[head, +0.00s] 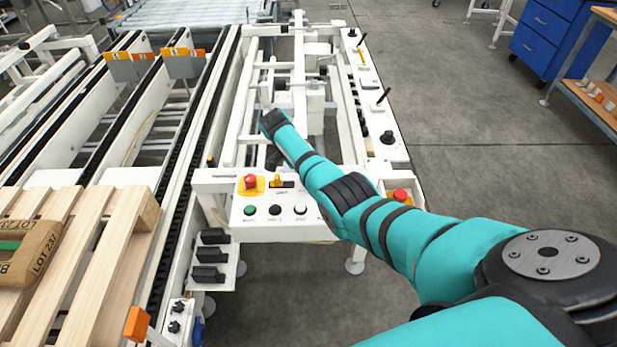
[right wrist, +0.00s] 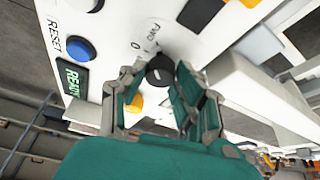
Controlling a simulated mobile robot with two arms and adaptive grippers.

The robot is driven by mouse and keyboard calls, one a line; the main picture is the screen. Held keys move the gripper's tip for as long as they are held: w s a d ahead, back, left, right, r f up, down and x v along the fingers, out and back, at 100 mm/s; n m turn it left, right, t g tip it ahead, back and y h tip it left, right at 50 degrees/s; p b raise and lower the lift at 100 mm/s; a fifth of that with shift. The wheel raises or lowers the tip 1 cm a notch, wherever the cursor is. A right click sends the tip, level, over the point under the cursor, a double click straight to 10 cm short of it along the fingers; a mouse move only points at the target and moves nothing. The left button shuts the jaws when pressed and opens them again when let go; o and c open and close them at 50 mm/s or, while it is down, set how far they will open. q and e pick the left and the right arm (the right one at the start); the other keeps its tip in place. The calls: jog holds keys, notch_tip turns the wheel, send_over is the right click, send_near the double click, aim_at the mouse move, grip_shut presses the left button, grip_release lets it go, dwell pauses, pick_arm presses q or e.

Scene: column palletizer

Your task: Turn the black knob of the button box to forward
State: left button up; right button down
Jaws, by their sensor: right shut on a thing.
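In the right wrist view, the white button box panel (right wrist: 125,25) carries the black knob (right wrist: 159,70), which has a pale line on its face. The marks "FWD" and "0" are printed beside the knob. My right gripper (right wrist: 160,76) has its two teal and grey fingers on either side of the knob and is shut on it. In the head view my right teal arm reaches over the white machine frame, and its gripper is hidden there. My left gripper is in neither view.
The wrist view also shows a blue RESET button (right wrist: 81,48), a green READY display (right wrist: 72,78) and a yellow part (right wrist: 135,104) between the fingers. In the head view, a front panel (head: 290,230) has several buttons. A wooden pallet (head: 115,235) stands left; open floor lies right.

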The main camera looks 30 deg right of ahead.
dwell(0.4)
jog(key=c, duration=1)
grip_release()
jog(key=shift+r, duration=0.1)
jog(key=v, duration=1.2)
jog(key=shift+w+d, duration=0.1)
